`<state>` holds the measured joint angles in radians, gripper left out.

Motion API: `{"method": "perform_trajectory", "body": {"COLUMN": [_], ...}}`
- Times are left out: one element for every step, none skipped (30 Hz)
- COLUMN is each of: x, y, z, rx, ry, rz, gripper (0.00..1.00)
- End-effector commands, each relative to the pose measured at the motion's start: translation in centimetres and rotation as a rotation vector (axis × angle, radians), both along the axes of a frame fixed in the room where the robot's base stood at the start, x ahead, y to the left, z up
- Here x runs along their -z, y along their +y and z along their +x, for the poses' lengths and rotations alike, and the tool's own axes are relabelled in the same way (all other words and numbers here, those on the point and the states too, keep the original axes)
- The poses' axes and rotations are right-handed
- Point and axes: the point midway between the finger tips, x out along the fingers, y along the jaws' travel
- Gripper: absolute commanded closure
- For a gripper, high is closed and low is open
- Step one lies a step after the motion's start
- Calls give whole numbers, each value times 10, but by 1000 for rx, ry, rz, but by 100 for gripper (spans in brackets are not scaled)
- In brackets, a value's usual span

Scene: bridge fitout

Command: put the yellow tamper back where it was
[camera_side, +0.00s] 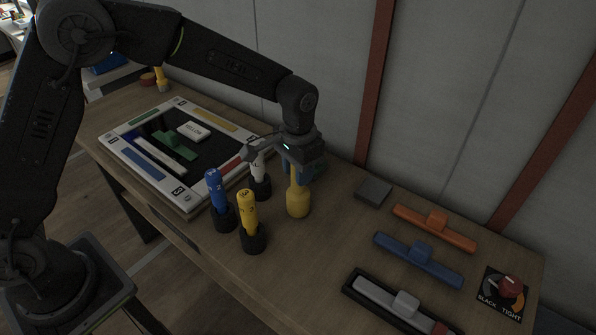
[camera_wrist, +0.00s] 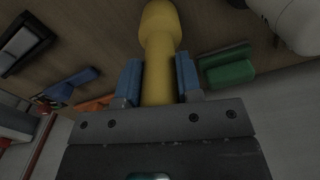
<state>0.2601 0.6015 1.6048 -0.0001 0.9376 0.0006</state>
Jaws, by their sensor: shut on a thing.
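The yellow tamper (camera_side: 298,203) is upright, its wide round end down at the wooden table; I cannot tell whether it touches. My gripper (camera_side: 298,168) is above it, shut on its narrow shaft. In the wrist view, the shaft of the tamper (camera_wrist: 158,80) lies between the two blue finger pads of my gripper (camera_wrist: 158,82), with the wide end pointing away.
A white marker (camera_side: 259,180), blue marker (camera_side: 216,192) and yellow marker (camera_side: 248,212) stand in black holders close left. A framed board (camera_side: 185,198) lies further left. Right are a grey block (camera_side: 374,191), orange handle (camera_side: 435,228), blue handle (camera_side: 418,259) and dial (camera_side: 503,290).

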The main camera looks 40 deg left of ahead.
Motion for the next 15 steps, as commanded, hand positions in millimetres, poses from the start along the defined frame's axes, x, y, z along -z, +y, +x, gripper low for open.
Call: {"method": "perform_trajectory", "body": {"x": [5, 6, 6, 6, 6, 6, 6, 6, 6, 6, 7, 9, 10, 10, 10], "y": [0, 0, 0, 0, 0, 0, 0, 0, 0, 0, 0, 0, 0, 0, 0], "z": [0, 0, 0, 0, 0, 0, 0, 0, 0, 0, 0, 0, 0, 0, 0], "rx": [0, -1, -1, -1, -1, 0, 0, 0, -1, -1, -1, -1, -1, 0, 0], "ry": [-1, -1, -2, -3, -3, -3, -3, -3, -3, -3, -2, -2, -2, -1, -1], "rz": [0, 0, -1, -1, -1, -1, -1, -1, -1, -1, -1, -1, -1, 0, 0], "gripper": [100, 100, 100, 100, 100, 100, 100, 100, 100, 100, 100, 100, 100, 64, 61]}}
